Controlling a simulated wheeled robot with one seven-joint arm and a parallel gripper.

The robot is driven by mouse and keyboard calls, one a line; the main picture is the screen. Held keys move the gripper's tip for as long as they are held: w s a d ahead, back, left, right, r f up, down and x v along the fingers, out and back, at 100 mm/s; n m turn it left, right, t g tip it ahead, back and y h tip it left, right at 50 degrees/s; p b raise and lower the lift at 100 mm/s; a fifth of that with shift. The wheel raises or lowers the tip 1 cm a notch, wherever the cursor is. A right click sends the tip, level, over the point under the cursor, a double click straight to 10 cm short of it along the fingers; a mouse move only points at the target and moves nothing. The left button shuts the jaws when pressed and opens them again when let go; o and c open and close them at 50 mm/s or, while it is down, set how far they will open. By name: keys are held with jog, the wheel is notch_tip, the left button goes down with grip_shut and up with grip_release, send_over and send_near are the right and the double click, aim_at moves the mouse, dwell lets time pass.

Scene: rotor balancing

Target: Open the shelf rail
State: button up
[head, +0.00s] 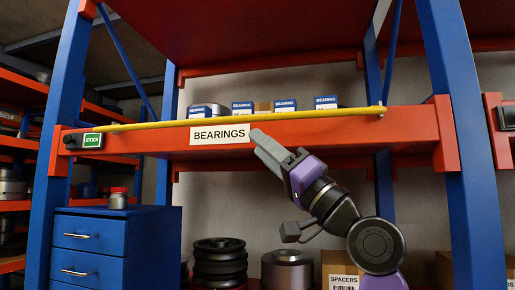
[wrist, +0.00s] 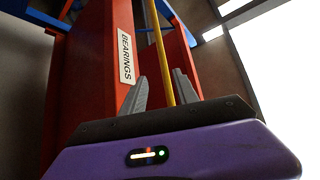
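The yellow shelf rail (head: 300,117) is a thin bar across the front of the orange-red shelf beam (head: 350,132). It runs from a dark fitting by the green STOCK tag at left to a small end piece (head: 383,110) at right. My gripper (head: 262,137) is in front of the beam, just right of the BEARINGS label (head: 220,134) and slightly below the rail in the head view. In the wrist view the rail (wrist: 160,50) shows in the gap between my two spread grey fingers (wrist: 159,77). I see no finger closed on it.
Blue-and-white bearing boxes (head: 285,105) stand on the shelf behind the rail. Blue uprights (head: 465,150) flank the bay. Below are a blue drawer cabinet (head: 88,240) with a small red-capped jar (head: 118,198), dark rotors (head: 219,262) and a SPACERS carton (head: 342,268).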

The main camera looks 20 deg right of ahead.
jog(key=shift+s+d+f, duration=0.25)
jog(key=shift+d+f, duration=0.15)
jog(key=shift+f, duration=0.1)
